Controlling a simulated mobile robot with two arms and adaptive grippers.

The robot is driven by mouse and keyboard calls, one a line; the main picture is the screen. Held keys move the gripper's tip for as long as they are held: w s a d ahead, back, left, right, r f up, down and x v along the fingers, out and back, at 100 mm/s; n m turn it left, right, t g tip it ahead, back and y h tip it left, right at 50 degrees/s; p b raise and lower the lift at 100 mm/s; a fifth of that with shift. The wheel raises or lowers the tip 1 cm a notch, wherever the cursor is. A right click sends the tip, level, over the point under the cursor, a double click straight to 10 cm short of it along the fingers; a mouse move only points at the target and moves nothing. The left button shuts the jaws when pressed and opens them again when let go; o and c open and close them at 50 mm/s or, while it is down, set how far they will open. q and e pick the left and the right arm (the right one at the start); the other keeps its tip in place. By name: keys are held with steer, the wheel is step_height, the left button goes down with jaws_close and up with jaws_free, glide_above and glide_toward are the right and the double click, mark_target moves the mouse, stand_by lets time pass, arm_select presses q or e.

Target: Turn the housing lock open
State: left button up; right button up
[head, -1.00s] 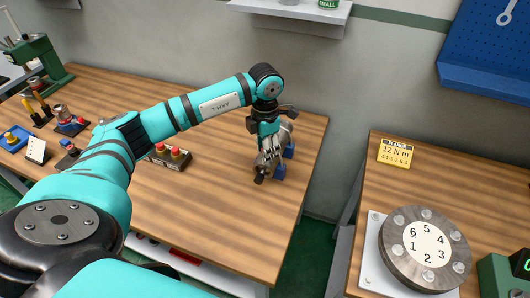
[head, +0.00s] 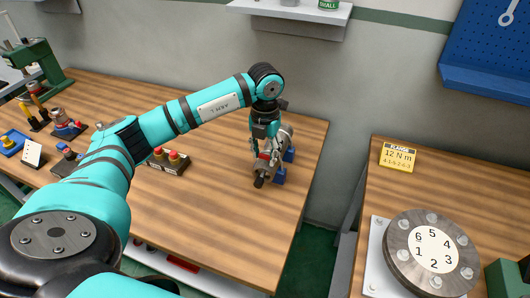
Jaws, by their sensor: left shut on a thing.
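A grey metal cylindrical housing (head: 272,167) with a black end lies across blue supports (head: 279,176) near the right end of the wooden bench. My left gripper (head: 262,153) points down at the housing and is shut on a part of it, which I take to be its lock. The fingers cover most of that part, and the lock is too small to make out clearly. My right gripper is not in view.
Tools and small fixtures crowd the bench's left end. A round numbered flange (head: 433,250) and a yellow torque card (head: 398,156) are on the right bench, across a gap. A shelf (head: 290,12) overhangs behind.

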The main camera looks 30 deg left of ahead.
mark_target(265, 155)
arm_select(q)
steer(key=shift+r, duration=0.1)
stand_by(0.4)
steer(key=o, duration=1.2)
steer(key=shift+c, duration=0.2)
steer(key=shift+r, duration=0.2)
step_height(265, 155, up, 12)
steer(key=shift+f, duration=0.25)
